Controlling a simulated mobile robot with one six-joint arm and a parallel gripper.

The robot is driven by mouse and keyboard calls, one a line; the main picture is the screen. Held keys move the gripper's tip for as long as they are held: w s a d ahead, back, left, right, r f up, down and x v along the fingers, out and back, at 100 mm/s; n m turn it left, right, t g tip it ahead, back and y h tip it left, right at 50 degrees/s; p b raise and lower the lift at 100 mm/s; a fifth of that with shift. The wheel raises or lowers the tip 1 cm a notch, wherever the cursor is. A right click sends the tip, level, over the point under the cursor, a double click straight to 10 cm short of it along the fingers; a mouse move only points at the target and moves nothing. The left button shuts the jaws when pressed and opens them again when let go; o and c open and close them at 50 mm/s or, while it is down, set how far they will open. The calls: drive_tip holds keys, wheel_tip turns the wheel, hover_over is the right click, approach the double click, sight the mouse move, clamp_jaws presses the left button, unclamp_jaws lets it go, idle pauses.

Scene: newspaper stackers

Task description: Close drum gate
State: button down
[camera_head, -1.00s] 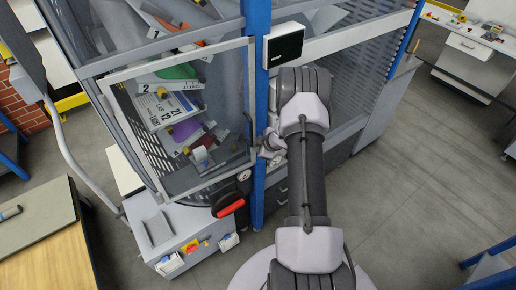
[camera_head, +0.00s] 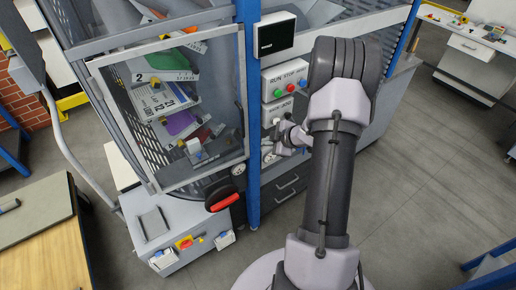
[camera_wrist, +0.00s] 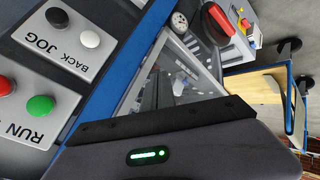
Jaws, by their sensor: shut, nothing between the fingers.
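The drum gate (camera_head: 200,174) is a clear panel in a grey metal frame on the left of the blue post, in the head view. Papers and the dark perforated drum show through and behind it. Whether its frame sits flush cannot be told. A corner of what looks like its frame shows in the wrist view (camera_wrist: 135,90). A red handle (camera_head: 223,198) sits below its lower right corner and also shows in the wrist view (camera_wrist: 216,20). My gripper (camera_head: 281,143) is shut and empty, right of the blue post and apart from the gate; its fingertips are partly hidden.
The blue post (camera_head: 253,110) stands between my gripper and the gate. Control boxes with RUN, STOP and JOG buttons (camera_head: 278,92) are just above my gripper. A wooden-topped table (camera_head: 45,235) is at lower left. Open floor (camera_head: 430,160) lies to the right.

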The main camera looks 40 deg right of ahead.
drive_tip(key=s+a+f+n+t+b, duration=0.25)
drive_tip(key=a+f+t+b, duration=0.2)
drive_tip(key=b, duration=0.65)
drive_tip(key=s+a+r+n+t+b, duration=0.2)
drive_tip(key=s+a+n+t+b, duration=0.15)
drive_tip(key=n+b, duration=0.4)
drive_tip(key=m+b, duration=0.2)
approach(244, 135)
drive_tip(key=w+a, duration=0.3)
drive_tip(key=a, duration=0.1)
drive_tip(key=shift+t, duration=0.4)
drive_tip(key=shift+w+d+f+b, duration=0.1)
drive_tip(key=shift+w+d+f, duration=0.05)
drive_tip(key=shift+w+d, duration=0.4)
drive_tip(key=shift+w+d+f+b, duration=0.1)
drive_tip(key=shift+w+d+f, duration=0.15)
drive_tip(key=shift+w, duration=0.45)
drive_tip(key=shift+w+d+f+b, duration=0.1)
drive_tip(key=shift+w+d, duration=0.4)
drive_tip(key=shift+w, duration=0.15)
drive_tip(key=w+b, duration=0.1)
drive_tip(key=w, duration=0.1)
drive_tip(key=w+d+b, duration=0.1)
drive_tip(key=w, duration=0.1)
drive_tip(key=shift+d+f, duration=0.15)
drive_tip(key=shift+d, duration=0.1)
drive_tip(key=shift+s+r, duration=0.1)
drive_tip(key=shift+r, duration=0.35)
